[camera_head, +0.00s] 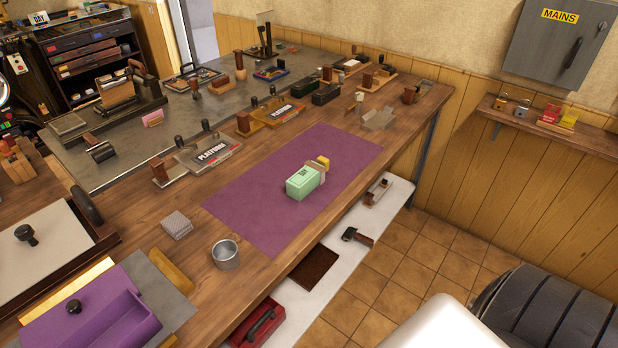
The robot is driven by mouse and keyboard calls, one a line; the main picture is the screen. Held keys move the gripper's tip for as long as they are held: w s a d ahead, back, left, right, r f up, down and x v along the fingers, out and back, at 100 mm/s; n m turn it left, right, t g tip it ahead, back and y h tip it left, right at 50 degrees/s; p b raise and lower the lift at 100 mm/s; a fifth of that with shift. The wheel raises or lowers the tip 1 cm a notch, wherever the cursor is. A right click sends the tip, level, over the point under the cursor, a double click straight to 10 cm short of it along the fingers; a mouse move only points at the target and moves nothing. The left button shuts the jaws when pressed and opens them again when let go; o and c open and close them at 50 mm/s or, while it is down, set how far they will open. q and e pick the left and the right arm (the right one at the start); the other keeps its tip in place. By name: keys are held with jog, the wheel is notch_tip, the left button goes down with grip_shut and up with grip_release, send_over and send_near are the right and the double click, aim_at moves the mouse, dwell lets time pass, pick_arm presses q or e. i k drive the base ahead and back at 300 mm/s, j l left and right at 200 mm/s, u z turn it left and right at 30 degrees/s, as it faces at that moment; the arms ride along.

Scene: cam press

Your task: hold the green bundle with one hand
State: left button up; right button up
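The green bundle (300,187) is a small pale green block with dark lettering on it. It rests on the purple mat (250,222), near the middle of the long wooden bench. A small tan piece (316,170) and a yellow piece (323,161) sit right by its far right end; I cannot tell whether they touch it. Neither of my grippers is in view, and nothing is seen holding the bundle.
A metal cup (226,255) and a small grey block (176,225) stand left of the mat. A platform plate (210,154) and other fixtures line the bench's far side. A lower white shelf holds a hammer (357,237) and a red box (258,325).

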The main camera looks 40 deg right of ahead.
aim_at(322, 160)
jog(key=i+l+u, duration=0.2)
jog(key=l, duration=0.75)
jog(key=i+l+u, duration=0.15)
jog(key=l, duration=0.85)
jog(key=l+u, duration=0.2)
jog(key=l, duration=0.8)
jog(key=i, duration=0.05)
